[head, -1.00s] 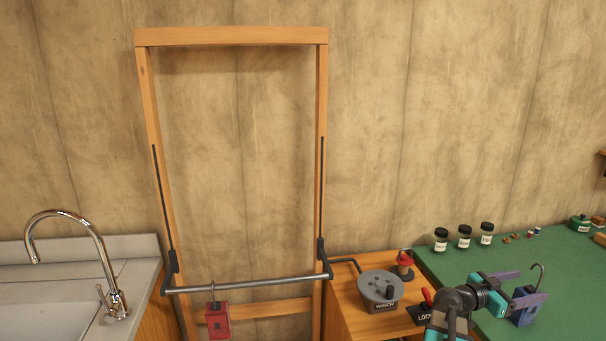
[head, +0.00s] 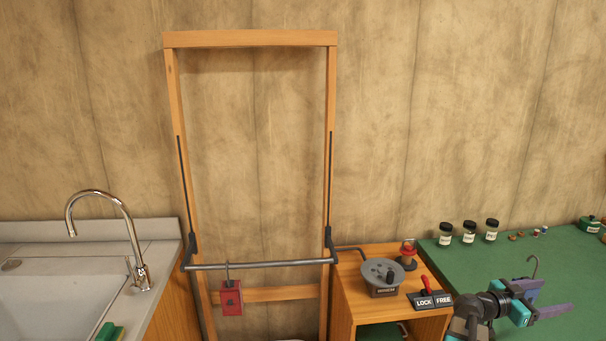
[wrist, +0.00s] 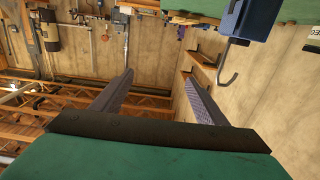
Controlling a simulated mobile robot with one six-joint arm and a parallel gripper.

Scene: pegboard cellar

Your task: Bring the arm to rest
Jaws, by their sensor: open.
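My gripper (head: 545,298) is at the lower right of the head view, over the green worktop (head: 470,262). Its purple-grey fingers point right, and nothing is held between them. In the wrist view the two fingers (wrist: 160,95) stand well apart with empty space between them. A blue block with a grey hook (head: 533,266) is partly hidden behind the gripper. In the wrist view the blue block (wrist: 256,18) and its hook show at the upper right, apart from the fingers.
A red block (head: 231,298) hangs from the grey bar (head: 262,265) across a wooden frame. A winch (head: 382,275) and a red lever by LOCK and FREE labels (head: 430,299) sit left of my arm. Several jars (head: 469,232) line the worktop's back. A sink (head: 50,290) is left.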

